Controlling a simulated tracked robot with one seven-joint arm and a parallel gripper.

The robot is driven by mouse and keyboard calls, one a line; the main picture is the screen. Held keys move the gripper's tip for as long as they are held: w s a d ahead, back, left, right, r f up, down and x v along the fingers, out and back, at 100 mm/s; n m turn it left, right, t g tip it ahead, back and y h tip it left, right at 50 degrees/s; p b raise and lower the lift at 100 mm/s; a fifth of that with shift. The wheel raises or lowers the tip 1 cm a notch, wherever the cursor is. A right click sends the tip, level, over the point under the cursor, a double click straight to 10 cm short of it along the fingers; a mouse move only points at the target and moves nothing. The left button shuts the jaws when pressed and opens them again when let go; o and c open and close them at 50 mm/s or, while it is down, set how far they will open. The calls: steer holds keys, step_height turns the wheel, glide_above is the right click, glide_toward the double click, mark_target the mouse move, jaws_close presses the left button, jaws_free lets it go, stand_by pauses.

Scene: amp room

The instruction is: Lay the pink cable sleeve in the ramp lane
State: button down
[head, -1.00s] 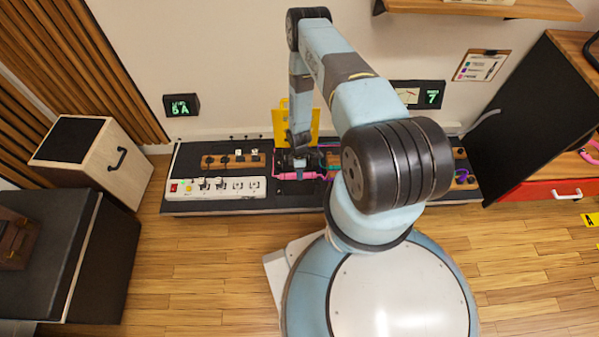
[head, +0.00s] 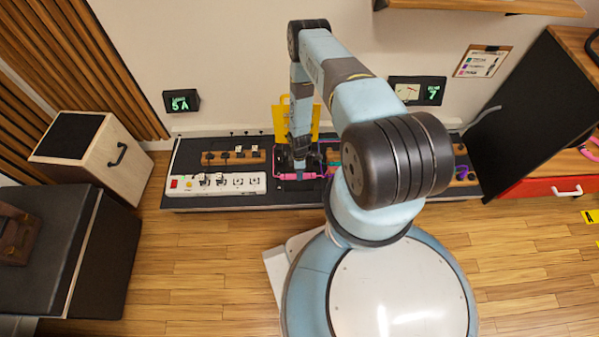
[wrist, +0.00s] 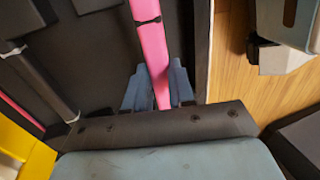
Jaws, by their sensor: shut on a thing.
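The pink cable sleeve (wrist: 152,45) is a bright pink strip with a dark band across it, running up from between my fingers in the wrist view. It also shows as a short pink bar (head: 290,177) below my gripper (head: 298,166) in the head view. My gripper (wrist: 158,92) is shut on the sleeve, low over the dark platform (wrist: 105,70). A thin pink line (wrist: 20,110) and dark raised strips lie left of the sleeve in the wrist view. I cannot make out the ramp lane clearly, nor whether the sleeve touches the surface.
A yellow panel (head: 281,118) stands behind my gripper. A white power strip (head: 215,184) and a wooden block with plugs (head: 234,156) lie left on the platform. A purple item (head: 461,172) lies at its right end. Wooden floor (head: 190,260) is clear in front.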

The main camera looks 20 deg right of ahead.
mark_target(300, 183)
steer(key=shift+w+x, duration=0.25)
steer(key=shift+x, duration=0.9)
steer(key=shift+w+x, duration=0.25)
steer(key=shift+x, duration=0.95)
steer(key=shift+d+f, duration=0.15)
steer(key=c, duration=0.9)
jaws_free()
steer(key=v, duration=1.3)
steer(key=shift+w+d+r, duration=0.1)
steer(key=shift+w+r, duration=0.05)
steer(key=shift+r, duration=0.15)
